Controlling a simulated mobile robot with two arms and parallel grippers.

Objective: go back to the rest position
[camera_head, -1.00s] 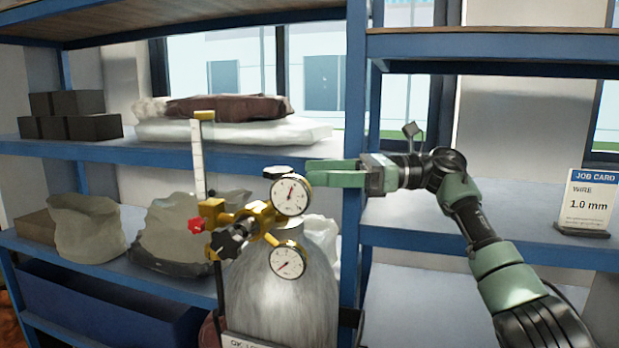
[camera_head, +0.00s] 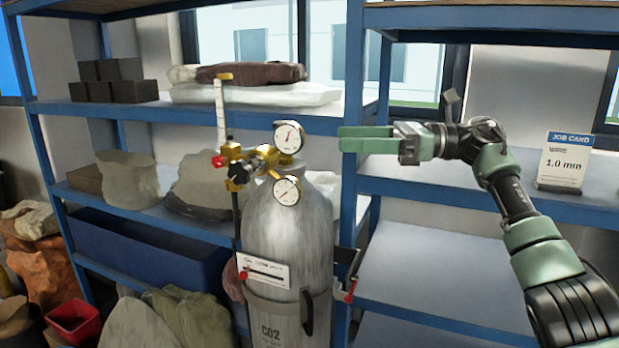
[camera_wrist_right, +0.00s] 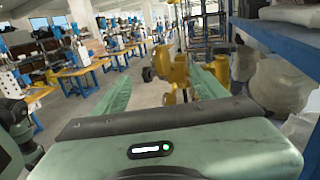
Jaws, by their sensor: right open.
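My right gripper (camera_head: 366,138) is in the head view, in front of the blue shelf post and to the right of the regulator. Its green fingers point left. In the right wrist view the gripper (camera_wrist_right: 160,90) has its two green fingers apart with nothing between them. The brass regulator (camera_head: 250,163) with two round gauges sits on top of a grey CO2 cylinder (camera_head: 287,230). In the right wrist view the blurred yellow regulator (camera_wrist_right: 180,72) lies beyond the fingertips, and I cannot tell the gap. My left gripper is not in view.
A blue shelf rack (camera_head: 353,200) stands behind the cylinder, with bags (camera_head: 255,94), dark blocks (camera_head: 115,80) and a blue bin (camera_head: 150,250). A job card (camera_head: 565,160) reading 1.0 mm stands on the right shelf. A red container (camera_head: 72,320) and sacks (camera_head: 45,275) are at lower left.

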